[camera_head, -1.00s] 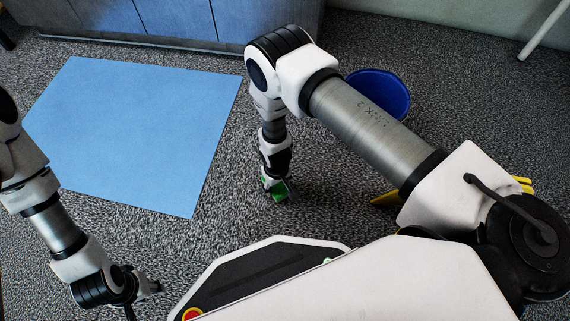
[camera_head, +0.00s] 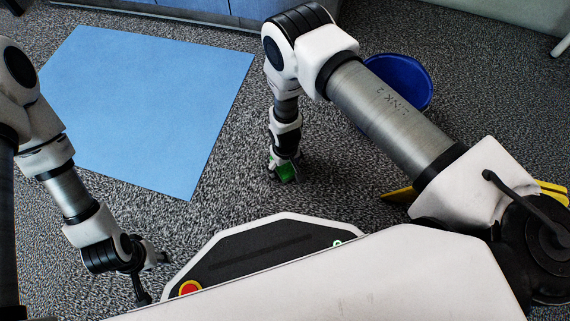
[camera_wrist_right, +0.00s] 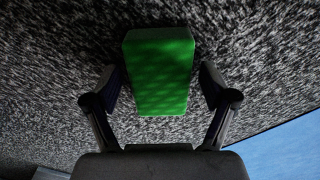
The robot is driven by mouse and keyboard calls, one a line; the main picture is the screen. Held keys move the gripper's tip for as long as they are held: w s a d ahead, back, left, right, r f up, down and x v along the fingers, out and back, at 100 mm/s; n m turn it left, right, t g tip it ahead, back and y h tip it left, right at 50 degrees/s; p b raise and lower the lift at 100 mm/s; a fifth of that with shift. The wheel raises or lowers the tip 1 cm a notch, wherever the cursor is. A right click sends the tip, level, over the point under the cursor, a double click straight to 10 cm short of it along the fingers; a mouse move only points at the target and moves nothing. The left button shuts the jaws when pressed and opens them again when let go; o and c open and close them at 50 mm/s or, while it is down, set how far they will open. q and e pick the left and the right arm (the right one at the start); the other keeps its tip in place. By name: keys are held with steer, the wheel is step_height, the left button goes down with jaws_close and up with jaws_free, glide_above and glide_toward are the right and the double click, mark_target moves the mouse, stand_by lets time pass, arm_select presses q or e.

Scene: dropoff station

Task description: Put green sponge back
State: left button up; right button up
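The green sponge (camera_wrist_right: 160,75) lies between the two fingers of my right gripper (camera_wrist_right: 160,82) in the right wrist view. A narrow strip of carpet shows on each side of it, so the fingers look open and apart from it. In the head view the sponge (camera_head: 288,173) shows at the tip of my downward-pointing right gripper (camera_head: 284,170), low over the carpet. I cannot tell whether it touches the floor. My left gripper (camera_head: 155,275) is at the lower left, away from the sponge. Its fingers are partly hidden and too small to judge.
A blue mat (camera_head: 150,105) lies on the carpet to the left of my right gripper. A blue bin (camera_head: 405,80) stands behind my right arm. Something yellow (camera_head: 400,194) shows partly behind that arm. Carpet around the sponge is clear.

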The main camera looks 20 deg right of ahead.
mark_target(285, 166)
steer(key=shift+r, duration=0.15)
step_height(285, 166, up, 12)
steer(key=p, duration=1.2)
steer(key=shift+s, duration=0.1)
